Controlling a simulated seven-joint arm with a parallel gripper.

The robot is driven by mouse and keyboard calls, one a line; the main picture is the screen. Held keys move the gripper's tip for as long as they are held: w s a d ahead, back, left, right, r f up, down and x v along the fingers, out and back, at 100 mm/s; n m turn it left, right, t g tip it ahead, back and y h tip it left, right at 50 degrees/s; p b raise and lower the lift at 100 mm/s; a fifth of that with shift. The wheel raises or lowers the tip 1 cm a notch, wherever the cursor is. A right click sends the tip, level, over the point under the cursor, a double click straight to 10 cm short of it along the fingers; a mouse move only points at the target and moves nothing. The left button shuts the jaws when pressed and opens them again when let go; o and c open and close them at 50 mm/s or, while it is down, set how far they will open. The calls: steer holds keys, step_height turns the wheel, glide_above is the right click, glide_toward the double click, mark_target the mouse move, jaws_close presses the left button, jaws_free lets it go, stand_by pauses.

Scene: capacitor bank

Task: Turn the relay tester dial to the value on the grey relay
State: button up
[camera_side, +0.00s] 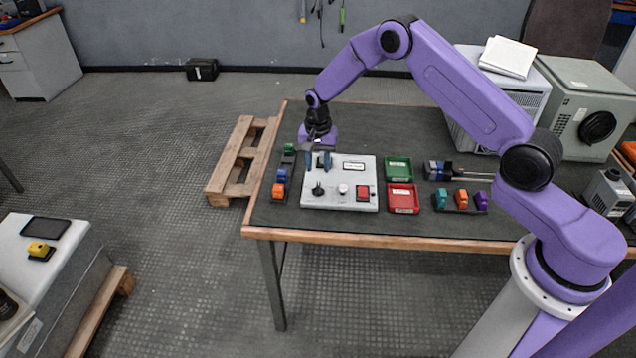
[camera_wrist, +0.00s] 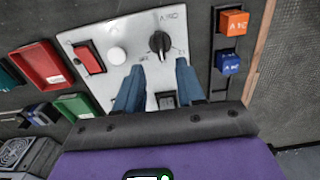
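The relay tester (camera_side: 334,199) is a light grey panel box on the table. Its black dial (camera_side: 318,188) is at the front left in the side view; in the wrist view the dial (camera_wrist: 158,42) lies just beyond my fingertips, with small markings too blurred to read surely. My gripper (camera_side: 318,160) points down over the panel's back left part. In the wrist view my gripper (camera_wrist: 159,66) has its two blue fingers apart with nothing held, and neither touches the dial. A dark socket (camera_wrist: 166,99) shows between the fingers. I cannot make out a grey relay.
The tester also has a white button (camera_side: 342,188) and a red switch (camera_side: 363,193). An orange relay (camera_wrist: 234,23) and a blue relay (camera_wrist: 228,62) sit in a rack beside it. A green tray (camera_side: 398,165) and a red tray (camera_side: 403,193) stand to its right.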

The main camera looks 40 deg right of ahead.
mark_target(318, 186)
step_height(318, 186, down, 8)
steer(key=shift+r, duration=0.25)
jaws_close()
